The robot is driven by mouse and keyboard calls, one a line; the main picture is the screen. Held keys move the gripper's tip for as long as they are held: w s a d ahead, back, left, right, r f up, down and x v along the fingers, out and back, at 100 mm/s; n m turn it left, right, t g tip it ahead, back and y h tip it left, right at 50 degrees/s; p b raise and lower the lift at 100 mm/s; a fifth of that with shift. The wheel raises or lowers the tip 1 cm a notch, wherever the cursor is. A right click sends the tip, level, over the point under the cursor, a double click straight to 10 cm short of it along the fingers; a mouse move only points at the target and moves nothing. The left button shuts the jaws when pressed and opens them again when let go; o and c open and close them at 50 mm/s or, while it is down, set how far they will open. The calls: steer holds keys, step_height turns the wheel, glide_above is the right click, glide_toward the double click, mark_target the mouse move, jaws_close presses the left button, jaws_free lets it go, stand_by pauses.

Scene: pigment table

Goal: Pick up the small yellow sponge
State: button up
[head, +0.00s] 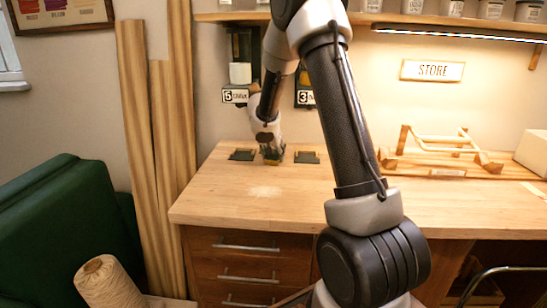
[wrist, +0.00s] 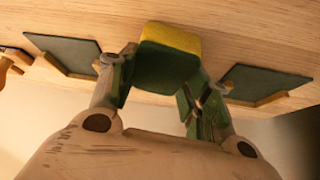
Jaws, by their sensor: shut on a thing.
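The small yellow sponge (wrist: 172,37) shows in the wrist view as a small block with a yellow face and a dark green face. My gripper (wrist: 160,80) is shut on it, with one finger on each side. Part of the sponge's lower end is hidden by the fingers. In the head view my gripper (head: 271,154) points down at the back left of the wooden table (head: 230,195), close to its top. The sponge cannot be made out clearly there. I cannot tell whether it touches the table.
A dark flat piece with a wooden edge lies on each side of my gripper: left (head: 243,154) and right (head: 307,157). A wooden rack (head: 440,150) stands at the right. A shelf (head: 230,17) with jars runs above. The table's front left is clear.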

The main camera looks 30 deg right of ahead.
mark_target(273, 156)
steer(key=r, duration=0.4)
steer(key=s+r, duration=0.1)
steer(key=r, duration=0.2)
steer(key=shift+a, duration=0.4)
steer(key=s+a, duration=1)
steer(key=s, duration=0.5)
steer(key=shift+s+a, duration=0.2)
steer(key=shift+s, duration=0.1)
